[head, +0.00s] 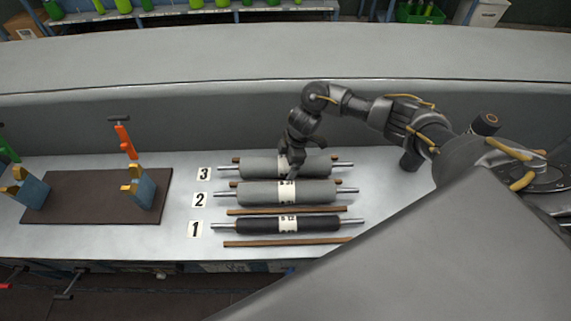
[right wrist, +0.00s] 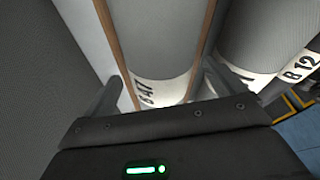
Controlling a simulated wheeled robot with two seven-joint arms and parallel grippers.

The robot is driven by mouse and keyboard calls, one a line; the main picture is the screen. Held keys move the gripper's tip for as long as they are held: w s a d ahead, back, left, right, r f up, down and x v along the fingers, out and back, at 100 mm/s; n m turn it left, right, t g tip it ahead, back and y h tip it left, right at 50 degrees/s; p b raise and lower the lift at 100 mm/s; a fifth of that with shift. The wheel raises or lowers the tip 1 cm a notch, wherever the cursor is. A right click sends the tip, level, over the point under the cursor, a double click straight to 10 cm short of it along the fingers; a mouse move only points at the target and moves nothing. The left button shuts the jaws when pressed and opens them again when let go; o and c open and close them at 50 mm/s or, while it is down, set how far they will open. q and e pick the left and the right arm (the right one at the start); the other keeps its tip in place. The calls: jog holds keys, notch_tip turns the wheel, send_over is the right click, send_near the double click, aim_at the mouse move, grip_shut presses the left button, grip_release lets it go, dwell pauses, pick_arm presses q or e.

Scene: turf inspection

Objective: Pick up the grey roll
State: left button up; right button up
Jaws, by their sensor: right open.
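Two grey rolls with metal end rods and white labels lie side by side on the bench: the one by card 3 (head: 258,168) at the back and the one by card 2 (head: 256,192) in front of it. My right gripper (head: 289,163) is open, pointing down at the middle of the back grey roll. In the right wrist view that roll (right wrist: 153,45) lies between the open fingers (right wrist: 155,97), its label partly showing above the gripper body. The second grey roll (right wrist: 247,40) is to the right there. My left gripper is not in view.
A black roll (head: 262,225) lies by card 1 at the front. Wooden strips (head: 285,241) lie beside the rolls. A brown board (head: 85,203) with clamps is on the left. A grey wall (head: 180,125) rises behind the bench.

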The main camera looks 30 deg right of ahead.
aim_at(284, 160)
jog(key=shift+c, duration=0.3)
jog(key=c, duration=1.7)
jog(key=shift+w+r, duration=0.1)
jog(key=shift+w, duration=0.05)
jog(key=shift+c, duration=0.2)
jog(key=shift+r, duration=0.1)
jog(key=shift+r, duration=0.45)
notch_tip(284, 160, up, 2)
jog(key=shift+r, duration=0.2)
jog(key=s+a+r, duration=0.4)
jog(key=s+r, duration=0.5)
jog(key=s, duration=0.4)
jog(key=shift+s+a+r+p, duration=0.15)
jog(key=shift+s+r+p, duration=0.1)
jog(key=shift+p, duration=0.2)
